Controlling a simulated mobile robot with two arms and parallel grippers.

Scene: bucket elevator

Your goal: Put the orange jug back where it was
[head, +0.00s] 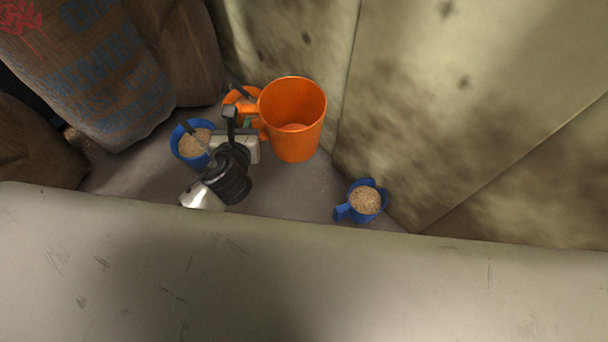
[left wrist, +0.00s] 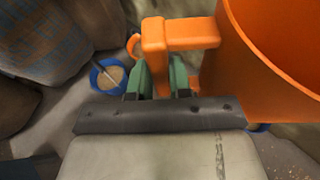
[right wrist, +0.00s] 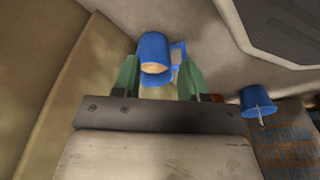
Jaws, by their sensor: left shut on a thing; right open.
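The large orange jug (head: 298,135) stands out against the stained wall in the head view, its mouth up and its inside showing plain orange. My left gripper (head: 247,119) is shut on its handle; the handle (left wrist: 182,35) also shows in the left wrist view between the green fingers. I cannot tell whether the jug's base touches the floor. My right gripper (right wrist: 159,80) is open in the right wrist view, with a blue cup (right wrist: 153,48) in line beyond its fingers. The right gripper does not show in the head view.
A smaller orange vessel (head: 232,96) is partly hidden behind my left gripper. A blue cup with grain and a thin handle (head: 180,150) stands left. Another blue grain cup (head: 343,211) stands by the wall. Sacks (head: 95,70) fill the left; a pale ledge (head: 420,290) crosses the front.

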